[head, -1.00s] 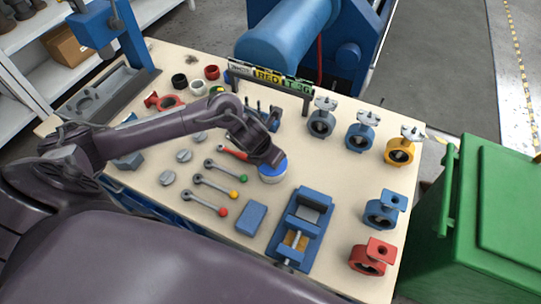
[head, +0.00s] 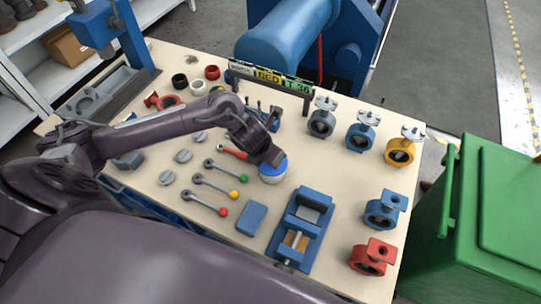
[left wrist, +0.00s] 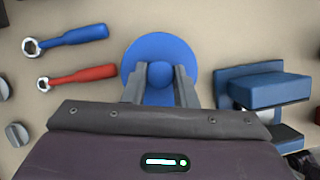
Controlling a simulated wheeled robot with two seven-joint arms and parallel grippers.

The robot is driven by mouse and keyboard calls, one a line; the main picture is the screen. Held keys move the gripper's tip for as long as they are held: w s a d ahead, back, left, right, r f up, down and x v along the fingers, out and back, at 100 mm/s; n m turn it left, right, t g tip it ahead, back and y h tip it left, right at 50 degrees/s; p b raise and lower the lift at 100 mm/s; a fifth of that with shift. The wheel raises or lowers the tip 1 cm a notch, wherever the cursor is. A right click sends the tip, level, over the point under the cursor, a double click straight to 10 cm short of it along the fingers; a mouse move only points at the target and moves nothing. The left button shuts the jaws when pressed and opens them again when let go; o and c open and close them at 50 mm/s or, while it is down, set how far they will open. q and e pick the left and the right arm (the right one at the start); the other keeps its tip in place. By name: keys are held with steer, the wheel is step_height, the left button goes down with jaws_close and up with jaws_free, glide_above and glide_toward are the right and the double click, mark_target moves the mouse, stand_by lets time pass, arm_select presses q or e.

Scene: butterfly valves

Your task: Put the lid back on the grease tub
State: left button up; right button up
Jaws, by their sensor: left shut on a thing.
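The grease tub (head: 272,180) is a small white round tub standing on the bench near its middle. Its blue lid (head: 281,167) sits over the top of the tub, with no clear gap showing between them; whether it is fully seated I cannot tell. In the left wrist view the lid (left wrist: 184,52) is a blue disc with a round knob in its centre. My left gripper (left wrist: 159,77) is shut on that knob, a finger on each side. In the head view this gripper (head: 276,158) hides part of the lid. My right gripper is not in view.
A blue vise (head: 303,228) stands to the tub's right. Lever handles with coloured knobs (head: 215,181) and a blue block (head: 251,217) lie to the left. Several valves (head: 384,212) line the right side. A sign rail (head: 270,79) stands behind. A green bin (head: 490,215) is beyond the bench.

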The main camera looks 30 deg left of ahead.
arm_select(q)
steer(key=shift+f+b, duration=0.2)
steer(key=shift+b, duration=0.2)
stand_by(1.1)
stand_by(0.3)
steer(key=o, duration=1.5)
steer(key=shift+r, duration=0.1)
steer(key=shift+r+p, duration=2.9)
steer(key=shift+r, duration=0.6)
steer(key=shift+c, duration=0.3)
jaws_close()
